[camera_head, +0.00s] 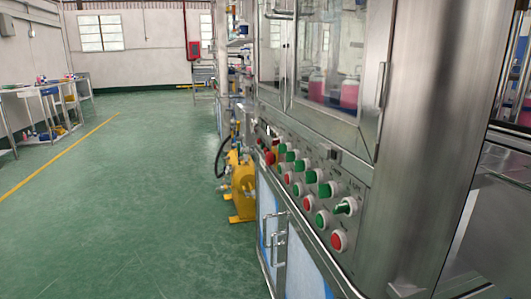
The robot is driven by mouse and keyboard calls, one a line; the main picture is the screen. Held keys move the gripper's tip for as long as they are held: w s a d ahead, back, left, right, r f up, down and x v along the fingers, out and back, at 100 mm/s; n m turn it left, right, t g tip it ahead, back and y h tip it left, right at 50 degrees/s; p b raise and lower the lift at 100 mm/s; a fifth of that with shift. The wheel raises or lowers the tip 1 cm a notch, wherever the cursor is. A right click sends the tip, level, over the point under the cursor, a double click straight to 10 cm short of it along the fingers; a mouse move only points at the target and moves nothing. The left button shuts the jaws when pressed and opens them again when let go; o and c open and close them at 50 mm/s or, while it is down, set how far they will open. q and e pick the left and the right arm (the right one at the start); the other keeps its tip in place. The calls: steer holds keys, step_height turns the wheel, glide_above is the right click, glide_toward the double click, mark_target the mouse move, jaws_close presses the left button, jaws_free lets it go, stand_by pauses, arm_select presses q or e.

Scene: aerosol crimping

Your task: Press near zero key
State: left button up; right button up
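The control panel (358,186) is on the slanted front of the steel machine, right of centre. It carries rows of green and red round buttons with pale rims. The nearest parts are a green selector knob (345,207) and a red button (339,241) below it. A green button (322,218) and a smaller red button (308,203) sit further along the lower row. A red mushroom-shaped button (270,157) is at the far end. The labels are too small to read, so I cannot tell which is the zero key. Neither gripper is in view.
Cabinet doors with metal handles (279,252) are under the panel. A yellow machine part (241,186) stands on the floor beyond. Glass doors above show containers of pink liquid (349,94). The green floor (140,220) to the left is clear; workbenches line the far left.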

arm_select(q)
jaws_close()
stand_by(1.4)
